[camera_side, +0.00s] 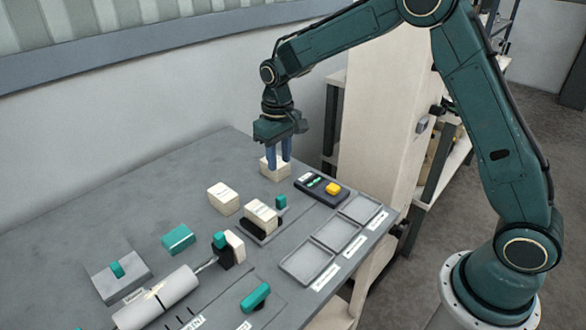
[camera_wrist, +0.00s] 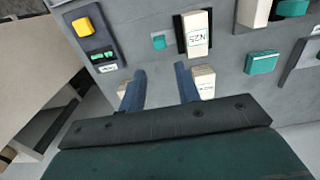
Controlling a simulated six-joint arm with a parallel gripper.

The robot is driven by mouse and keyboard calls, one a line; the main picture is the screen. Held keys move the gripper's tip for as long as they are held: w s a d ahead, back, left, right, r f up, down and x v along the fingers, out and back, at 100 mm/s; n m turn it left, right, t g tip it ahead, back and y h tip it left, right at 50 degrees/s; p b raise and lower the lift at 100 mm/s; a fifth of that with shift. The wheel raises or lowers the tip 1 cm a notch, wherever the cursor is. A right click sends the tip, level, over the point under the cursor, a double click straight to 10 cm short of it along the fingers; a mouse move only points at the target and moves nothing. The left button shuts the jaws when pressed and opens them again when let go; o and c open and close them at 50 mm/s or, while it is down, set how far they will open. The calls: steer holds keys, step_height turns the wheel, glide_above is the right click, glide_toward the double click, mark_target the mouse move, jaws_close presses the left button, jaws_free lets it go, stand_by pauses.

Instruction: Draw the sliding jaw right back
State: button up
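The likeliest sliding jaw is the black and cream block (camera_side: 234,246) with a teal knob (camera_side: 220,240), beside the shaft end of the white roll (camera_side: 155,300); I cannot be sure of this. It shows only partly at the top right of the wrist view, as a cream block (camera_wrist: 254,12) and a teal piece (camera_wrist: 292,7). My gripper (camera_side: 280,165) is well away from it, at the back of the bench, pointing down by a cream block (camera_side: 268,172). In the wrist view its two blue fingers (camera_wrist: 161,76) are apart, with bare bench between them.
Another cream block (camera_side: 224,198) and a labelled one (camera_side: 261,214) on a black base stand nearby. A dark box with a yellow button (camera_side: 333,188) is right of my gripper. Shallow trays (camera_side: 307,262) line the right edge. Teal blocks (camera_side: 178,239) lie left and in front.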

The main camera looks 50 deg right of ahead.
mark_target(281, 196)
step_height(281, 196, down, 13)
steer(key=shift+f, duration=0.2)
stand_by(0.5)
jaws_close()
steer(key=shift+d, duration=0.15)
